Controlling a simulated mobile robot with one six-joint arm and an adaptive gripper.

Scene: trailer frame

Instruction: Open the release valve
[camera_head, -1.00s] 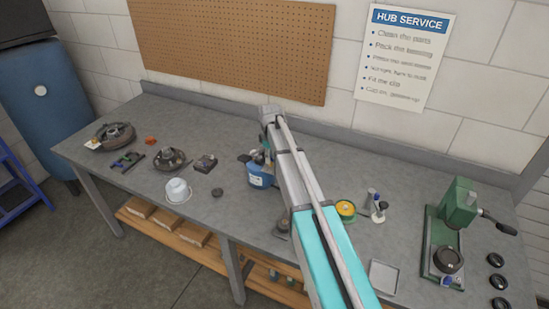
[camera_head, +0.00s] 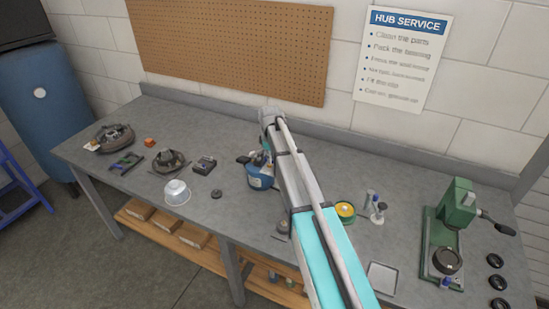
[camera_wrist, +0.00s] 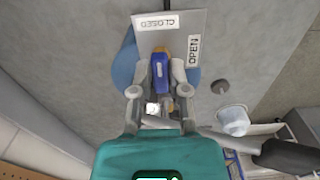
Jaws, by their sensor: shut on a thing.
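The release valve's lever (camera_wrist: 160,68) is blue with an orange tip. In the wrist view it points up the picture, toward the upside-down CLOSED label (camera_wrist: 157,22) on a grey plate (camera_wrist: 178,38). The OPEN label (camera_wrist: 194,50) is on the plate's right side. My gripper (camera_wrist: 160,77) is shut on the lever, with one finger on each side. The valve sits on a round blue body (camera_wrist: 124,68), which also shows on the bench in the head view (camera_head: 261,182). There, my arm hides most of the valve and gripper (camera_head: 266,152).
A grey bar with a dark grip (camera_wrist: 287,156) sticks out beside my gripper. A green press (camera_head: 449,235) stands at the right. The bench (camera_head: 330,180) ends at a back wall.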

